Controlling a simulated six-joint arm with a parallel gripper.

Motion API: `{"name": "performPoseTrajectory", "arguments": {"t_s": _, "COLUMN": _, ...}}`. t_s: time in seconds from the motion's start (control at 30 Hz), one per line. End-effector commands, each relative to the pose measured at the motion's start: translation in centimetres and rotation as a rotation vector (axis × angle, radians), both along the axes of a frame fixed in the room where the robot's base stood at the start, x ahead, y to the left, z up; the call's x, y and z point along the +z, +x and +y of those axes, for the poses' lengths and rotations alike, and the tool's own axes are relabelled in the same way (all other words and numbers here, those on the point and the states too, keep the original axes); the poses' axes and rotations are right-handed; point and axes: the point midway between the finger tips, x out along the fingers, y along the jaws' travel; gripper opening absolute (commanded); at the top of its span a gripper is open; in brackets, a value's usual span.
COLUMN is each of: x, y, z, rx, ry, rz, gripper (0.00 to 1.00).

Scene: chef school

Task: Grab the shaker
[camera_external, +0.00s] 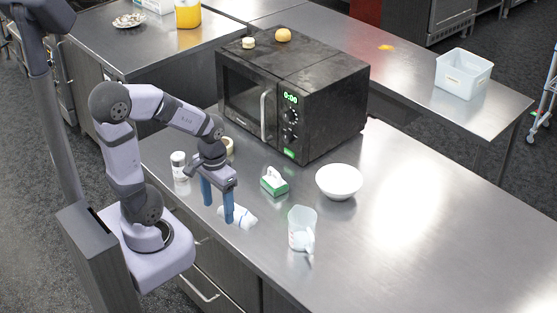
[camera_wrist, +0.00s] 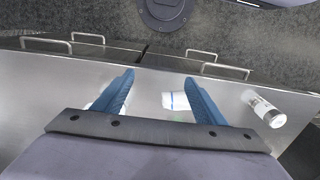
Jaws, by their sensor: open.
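A small upright jar with a white cap and a dark-printed label, which looks like the shaker (camera_external: 180,166), stands on the steel counter, left of and behind my gripper (camera_external: 218,212). It also shows at the right of the wrist view (camera_wrist: 264,107), outside my fingers. My gripper (camera_wrist: 159,78) is open and points down, with nothing held between its blue fingers. A white item with a blue stripe (camera_external: 240,216) lies on the counter close to the fingers.
A green and white box (camera_external: 274,182), a white bowl (camera_external: 339,182) and a clear measuring jug (camera_external: 302,230) stand to the right. A black microwave (camera_external: 290,85) stands behind. A tan round item (camera_external: 228,146) is partly hidden behind my arm. The counter's right side is clear.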

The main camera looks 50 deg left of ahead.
Motion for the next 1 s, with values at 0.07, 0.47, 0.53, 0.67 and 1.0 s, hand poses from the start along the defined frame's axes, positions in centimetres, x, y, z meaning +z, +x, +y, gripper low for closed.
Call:
{"name": "performPoseTrajectory", "arguments": {"t_s": 0.07, "x": 1.2, "y": 0.2, "z": 0.0, "rx": 0.000, "ry": 0.000, "rz": -0.006, "gripper": 0.65}}
{"name": "performPoseTrajectory", "arguments": {"t_s": 0.47, "x": 0.5, "y": 5.4, "z": 6.2, "rx": 0.115, "ry": 0.098, "rz": -0.190, "gripper": 0.65}}
{"name": "performPoseTrajectory", "arguments": {"t_s": 0.53, "x": 0.1, "y": 6.9, "z": 8.3, "rx": 0.147, "ry": 0.129, "rz": -0.250, "gripper": 0.65}}
{"name": "performPoseTrajectory", "arguments": {"t_s": 0.67, "x": -0.7, "y": 9.9, "z": 13.2, "rx": 0.207, "ry": 0.197, "rz": -0.387, "gripper": 0.65}}
{"name": "performPoseTrajectory", "arguments": {"t_s": 1.0, "x": -0.4, "y": 15.1, "z": 28.6, "rx": 0.300, "ry": 0.366, "rz": -0.858, "gripper": 0.65}}
